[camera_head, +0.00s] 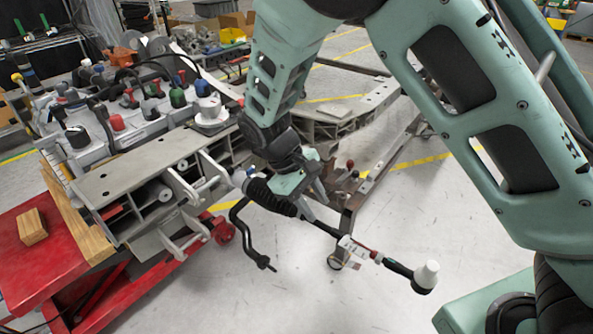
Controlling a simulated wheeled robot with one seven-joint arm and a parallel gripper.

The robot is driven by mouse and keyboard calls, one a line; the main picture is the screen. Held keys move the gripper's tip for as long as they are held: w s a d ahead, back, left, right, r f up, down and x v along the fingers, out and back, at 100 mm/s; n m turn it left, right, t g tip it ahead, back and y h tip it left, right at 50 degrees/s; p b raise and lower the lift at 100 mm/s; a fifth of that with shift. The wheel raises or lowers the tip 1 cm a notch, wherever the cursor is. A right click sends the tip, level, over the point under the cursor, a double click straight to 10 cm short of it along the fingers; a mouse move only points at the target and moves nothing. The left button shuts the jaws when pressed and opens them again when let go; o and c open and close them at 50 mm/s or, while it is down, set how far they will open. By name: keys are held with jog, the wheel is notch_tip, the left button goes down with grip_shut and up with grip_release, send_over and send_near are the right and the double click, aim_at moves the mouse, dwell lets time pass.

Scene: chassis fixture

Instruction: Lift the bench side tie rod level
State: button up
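The tie rod (325,228) runs from the grey chassis's near side down to the right. It has a black ribbed boot (268,195), a thin dark rod with a white tag, and a pale-capped outer end (425,275). It slopes, with the outer end lower in the picture and over open floor. My gripper (312,203) points down at the rod just right of the boot. Its grey fingers overlap the rod in this view. Whether they are closed on it or only beside it cannot be told. The far side of the fingers is hidden.
The grey chassis (135,170) sits on a red lift table (45,262) with wooden blocks (32,227). A black bent bar (240,225) hangs left of the rod. A metal frame stand (350,215) stands behind my gripper. Floor at lower centre is clear.

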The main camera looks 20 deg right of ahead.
jog(key=v, duration=0.9)
